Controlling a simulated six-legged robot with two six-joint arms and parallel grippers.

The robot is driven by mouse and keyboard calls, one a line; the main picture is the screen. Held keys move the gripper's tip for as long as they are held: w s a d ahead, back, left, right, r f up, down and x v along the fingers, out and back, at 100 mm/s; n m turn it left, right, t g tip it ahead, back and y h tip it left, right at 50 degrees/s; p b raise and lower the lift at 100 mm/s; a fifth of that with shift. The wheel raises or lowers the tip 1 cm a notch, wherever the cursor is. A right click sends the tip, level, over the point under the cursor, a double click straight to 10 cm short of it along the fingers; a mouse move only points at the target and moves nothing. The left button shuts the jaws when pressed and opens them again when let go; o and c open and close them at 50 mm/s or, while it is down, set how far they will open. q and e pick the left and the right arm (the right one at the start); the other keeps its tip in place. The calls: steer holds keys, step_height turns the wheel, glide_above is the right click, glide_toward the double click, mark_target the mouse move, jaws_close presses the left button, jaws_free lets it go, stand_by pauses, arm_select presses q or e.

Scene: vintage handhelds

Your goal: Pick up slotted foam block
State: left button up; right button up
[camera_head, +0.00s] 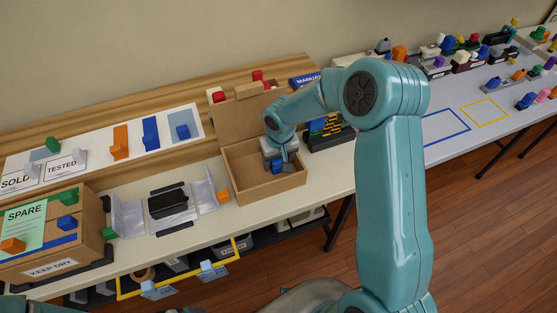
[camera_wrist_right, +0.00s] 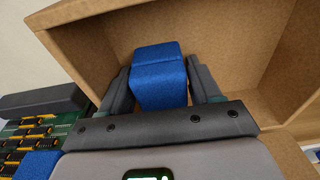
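A blue foam block (camera_wrist_right: 160,85) lies between the two fingers of my right gripper (camera_wrist_right: 160,88) in the right wrist view. A crease or step crosses its upper part; I cannot make out a slot for sure. Both fingers sit close along its sides, but whether they press on it is unclear. In the head view my right gripper (camera_head: 281,163) reaches down into an open cardboard box (camera_head: 243,179), with a bit of blue (camera_head: 276,166) showing at its fingers. The gripper hides most of the block there. My left gripper is not in view.
The box walls and raised lid (camera_head: 238,118) stand close around the gripper. A dark tray with green circuit boards (camera_head: 329,133) is right of the box. An orange block (camera_head: 223,196) and a black handheld on a stand (camera_head: 168,202) are to its left.

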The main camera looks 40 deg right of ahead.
steer(key=c, duration=0.4)
steer(key=shift+o, duration=0.2)
